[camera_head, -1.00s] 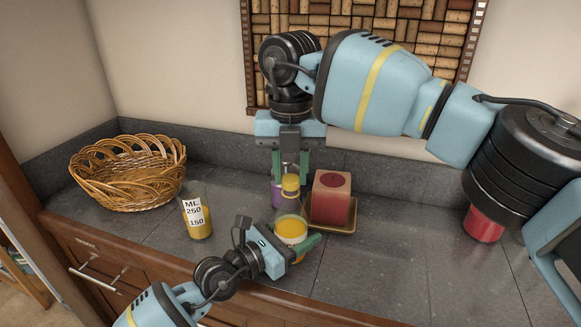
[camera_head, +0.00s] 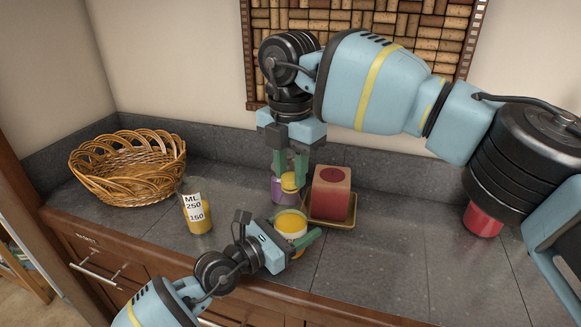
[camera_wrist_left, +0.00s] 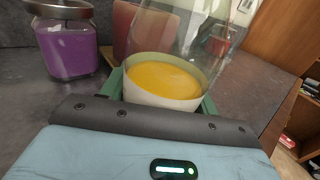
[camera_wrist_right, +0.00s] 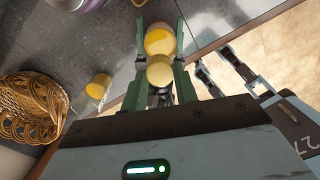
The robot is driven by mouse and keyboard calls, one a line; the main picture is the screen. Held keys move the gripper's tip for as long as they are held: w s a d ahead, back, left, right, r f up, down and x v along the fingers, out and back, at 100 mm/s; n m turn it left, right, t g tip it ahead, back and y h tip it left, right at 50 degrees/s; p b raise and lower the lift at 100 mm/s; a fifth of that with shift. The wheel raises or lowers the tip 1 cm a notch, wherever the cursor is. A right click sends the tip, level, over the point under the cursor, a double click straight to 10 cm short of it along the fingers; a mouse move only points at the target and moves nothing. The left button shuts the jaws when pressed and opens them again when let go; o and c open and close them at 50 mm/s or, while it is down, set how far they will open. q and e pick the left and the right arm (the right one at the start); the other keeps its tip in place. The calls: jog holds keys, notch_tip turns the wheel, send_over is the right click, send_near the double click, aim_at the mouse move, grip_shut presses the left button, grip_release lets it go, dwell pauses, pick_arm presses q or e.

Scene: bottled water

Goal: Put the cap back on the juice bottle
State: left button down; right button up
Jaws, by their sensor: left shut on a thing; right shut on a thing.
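The juice bottle (camera_head: 291,224) is clear glass with orange-yellow juice in its lower part. My left gripper (camera_head: 290,243) is shut around its lower body and holds it upright near the counter's front edge. In the left wrist view the bottle (camera_wrist_left: 163,82) sits between the green fingers, and its top is out of frame. My right gripper (camera_head: 290,172) points down above the bottle, shut on the yellow cap (camera_head: 289,182). In the right wrist view the cap (camera_wrist_right: 160,71) lies in line with the bottle's juice (camera_wrist_right: 159,40). I cannot tell whether cap and bottle touch.
A purple jar (camera_wrist_left: 68,48) stands close behind the bottle. A red square candle (camera_head: 331,195) on a tray (camera_head: 343,222) is just right. A labelled measuring beaker (camera_head: 197,212) and a wicker basket (camera_head: 128,172) stand left. A red object (camera_head: 482,222) is far right; the counter between is clear.

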jog(key=m, duration=0.4)
jog(key=shift+m, duration=0.4)
jog(key=m, duration=1)
jog(key=o, duration=0.9)
jog(key=shift+o, duration=0.2)
jog(key=shift+r, duration=0.1)
